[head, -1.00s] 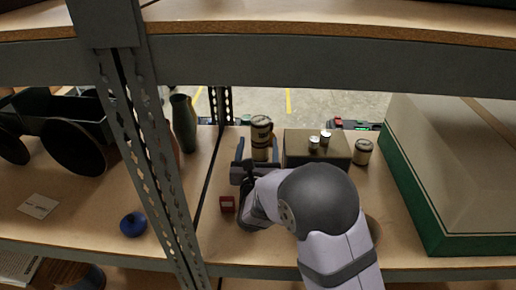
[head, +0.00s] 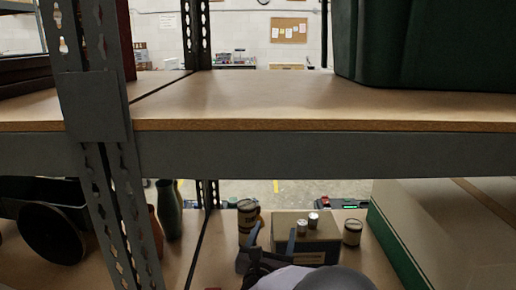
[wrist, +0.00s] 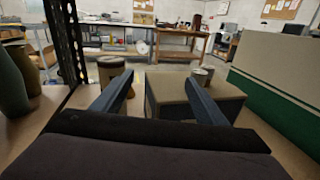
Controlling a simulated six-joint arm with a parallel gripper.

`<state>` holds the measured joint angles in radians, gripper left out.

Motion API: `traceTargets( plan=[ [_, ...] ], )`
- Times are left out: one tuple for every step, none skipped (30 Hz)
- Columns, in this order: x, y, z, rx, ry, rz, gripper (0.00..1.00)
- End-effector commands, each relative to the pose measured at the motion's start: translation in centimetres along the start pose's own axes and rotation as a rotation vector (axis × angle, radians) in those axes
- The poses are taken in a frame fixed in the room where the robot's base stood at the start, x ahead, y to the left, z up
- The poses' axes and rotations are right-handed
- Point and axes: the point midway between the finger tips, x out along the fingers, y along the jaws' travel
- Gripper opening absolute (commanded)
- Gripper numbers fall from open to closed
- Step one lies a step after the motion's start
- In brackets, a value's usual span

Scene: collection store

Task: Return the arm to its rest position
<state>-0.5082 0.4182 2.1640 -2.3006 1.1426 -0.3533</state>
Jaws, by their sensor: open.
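My gripper (head: 273,240) is over the lower shelf, low in the head view, with my arm coming in from the bottom edge. Its two blue fingers are spread apart with nothing between them. In the wrist view my gripper (wrist: 155,95) points toward the back of the shelf. A can with a dark band (head: 248,216) stands behind the left finger. A box (head: 318,236) stands behind the right finger, with two small tins (head: 313,220) on top. Whether the fingers touch the can or box cannot be told.
The upper shelf (head: 300,110) with its grey beam runs above my arm. A perforated upright (head: 105,180) stands at left. Another can (head: 352,232) is right of the box. A large green-and-beige case (head: 440,235) fills the right. Green vases (head: 169,208) stand left.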

Motion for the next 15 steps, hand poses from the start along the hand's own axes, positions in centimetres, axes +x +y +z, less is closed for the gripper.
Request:
traceTargets(
  plan=[
    [-0.4, -2.5, 0.4, 0.022, 0.008, -0.067, 0.66],
    [-0.7, -4.1, 0.5, 0.035, 0.017, -0.113, 0.66],
    [-1.2, -6.4, 0.6, 0.054, 0.032, -0.176, 0.66],
    [-1.7, -8.1, 0.6, 0.072, 0.045, -0.227, 0.66],
    [-2.3, -10.0, 0.5, 0.090, 0.060, -0.281, 0.66],
    [-3.3, -12.5, 0.3, 0.118, 0.083, -0.354, 0.66],
    [-4.1, -14.3, 0.1, 0.141, 0.102, -0.411, 0.66],
    [-5.0, -16.2, -0.3, 0.166, 0.123, -0.469, 0.66],
    [-6.3, -18.5, -0.8, 0.203, 0.152, -0.545, 0.66],
    [-7.4, -20.1, -1.3, 0.232, 0.174, -0.602, 0.66],
    [-8.5, -21.7, -1.8, 0.263, 0.198, -0.658, 0.66],
    [-10.0, -23.6, -2.6, 0.308, 0.228, -0.735, 0.66],
    [-11.3, -24.9, -3.2, 0.343, 0.252, -0.791, 0.66],
    [-12.5, -26.1, -3.8, 0.381, 0.275, -0.847, 0.66],
    [-14.1, -27.4, -4.7, 0.432, 0.305, -0.919, 0.66]
  ],
)
